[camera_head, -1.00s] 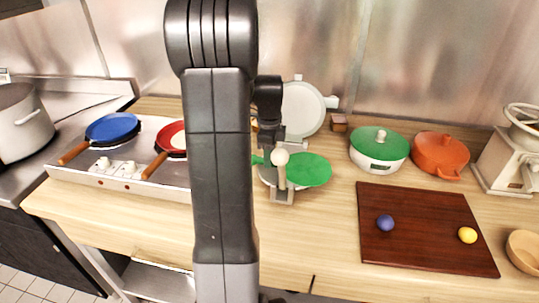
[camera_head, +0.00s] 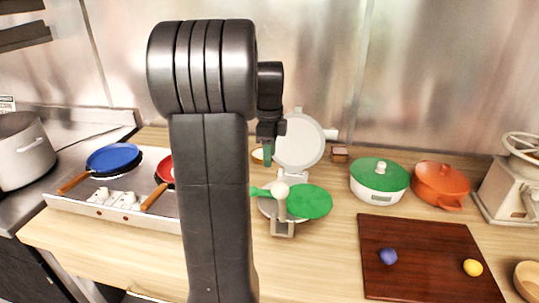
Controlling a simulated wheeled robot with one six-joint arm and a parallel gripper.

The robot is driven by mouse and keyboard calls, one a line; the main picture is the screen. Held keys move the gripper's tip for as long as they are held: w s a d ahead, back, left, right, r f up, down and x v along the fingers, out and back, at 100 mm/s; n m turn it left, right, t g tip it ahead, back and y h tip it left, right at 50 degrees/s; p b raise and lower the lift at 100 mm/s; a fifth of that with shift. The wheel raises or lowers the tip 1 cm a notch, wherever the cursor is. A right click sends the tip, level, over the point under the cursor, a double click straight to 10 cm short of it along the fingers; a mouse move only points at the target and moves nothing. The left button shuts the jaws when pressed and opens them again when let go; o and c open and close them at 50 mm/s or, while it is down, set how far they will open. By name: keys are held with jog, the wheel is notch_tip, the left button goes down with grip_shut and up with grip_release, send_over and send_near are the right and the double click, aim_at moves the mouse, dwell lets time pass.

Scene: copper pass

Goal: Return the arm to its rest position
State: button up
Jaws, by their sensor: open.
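My arm rises through the middle of the head view and hides part of the counter. My gripper (camera_head: 268,148) hangs from its far end, pointing down, in front of the raised round lid (camera_head: 299,143) of a press-like appliance. The jaws are open, small in this view and partly hidden by my arm. I see nothing held in them.
A twin burner (camera_head: 110,212) with a blue pan (camera_head: 114,157) and a red pan stands left. Right are a green-lidded pot (camera_head: 379,178), an orange pot (camera_head: 440,184) and a dark red board (camera_head: 420,240) with a blue ball (camera_head: 388,256) and a yellow ball (camera_head: 473,267).

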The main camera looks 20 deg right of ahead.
notch_tip(320, 180, down, 12)
jog(key=shift+f, duration=0.2)
notch_tip(320, 180, up, 2)
jog(key=shift+r, duration=0.65)
jog(key=shift+f, duration=0.1)
